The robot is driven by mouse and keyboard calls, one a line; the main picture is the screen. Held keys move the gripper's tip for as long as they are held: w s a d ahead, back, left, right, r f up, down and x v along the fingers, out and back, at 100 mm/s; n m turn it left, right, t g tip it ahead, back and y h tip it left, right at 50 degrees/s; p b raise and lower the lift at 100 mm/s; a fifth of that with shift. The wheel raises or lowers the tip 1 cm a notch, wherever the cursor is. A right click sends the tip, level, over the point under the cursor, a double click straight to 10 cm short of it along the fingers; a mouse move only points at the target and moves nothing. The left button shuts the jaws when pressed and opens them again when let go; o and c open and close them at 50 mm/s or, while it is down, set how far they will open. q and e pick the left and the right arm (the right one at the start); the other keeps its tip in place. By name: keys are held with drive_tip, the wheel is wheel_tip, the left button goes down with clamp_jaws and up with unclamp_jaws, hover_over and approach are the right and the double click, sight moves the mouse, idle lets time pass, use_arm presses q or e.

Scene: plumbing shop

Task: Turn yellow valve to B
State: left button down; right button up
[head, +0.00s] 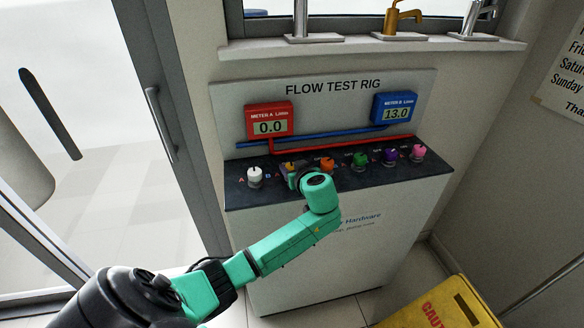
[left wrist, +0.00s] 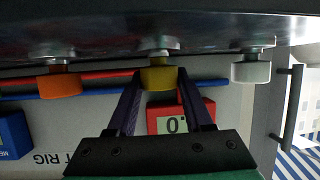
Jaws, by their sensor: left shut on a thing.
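The yellow valve (head: 287,166) is on the dark top of the flow test rig, second from the left and mostly hidden by my arm. In the left wrist view the yellow knob (left wrist: 158,79) sits between the two fingers. My left gripper (head: 296,177), also in the left wrist view (left wrist: 158,84), is shut on this knob. Meter A (head: 269,121) is red and reads 0.0. Meter B (head: 395,108) is blue and reads 13.0. The yellow valve's pointing direction cannot be made out. My right gripper is not in view.
A white valve (head: 254,176) stands left of the yellow one. Orange (head: 327,164), green (head: 360,160), purple (head: 389,156) and pink (head: 417,152) valves stand to the right. Red and blue pipes run behind. A yellow caution sign (head: 445,306) stands on the floor at lower right.

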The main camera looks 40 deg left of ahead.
use_arm(q)
drive_tip(key=m+t+h, duration=0.2)
drive_tip(key=shift+s+m, duration=0.1)
drive_tip(key=shift+m, duration=0.2)
drive_tip(key=shift+r+m+t+h+p, duration=0.15)
drive_tip(key=shift+m+t+h+p, duration=0.5)
drive_tip(key=shift+m+t+h, duration=0.25)
drive_tip(key=m+t+h+p, duration=0.1)
drive_tip(key=m+h+p, duration=0.4)
drive_tip(key=shift+a+r+t+h+p, duration=0.1)
drive_tip(key=shift+r+t+h+p, duration=0.1)
drive_tip(key=shift+t+h+p, duration=0.15)
drive_tip(key=shift+f+m+t+h+p, duration=0.15)
drive_tip(key=shift+m+t+h+p, duration=0.1)
drive_tip(key=shift+m+h+p, duration=0.55)
drive_tip(key=shift+f+m+h, duration=0.15)
drive_tip(key=shift+m+h, duration=0.1)
drive_tip(key=shift+m, duration=0.05)
drive_tip(key=shift+c, duration=1.5)
unclamp_jaws()
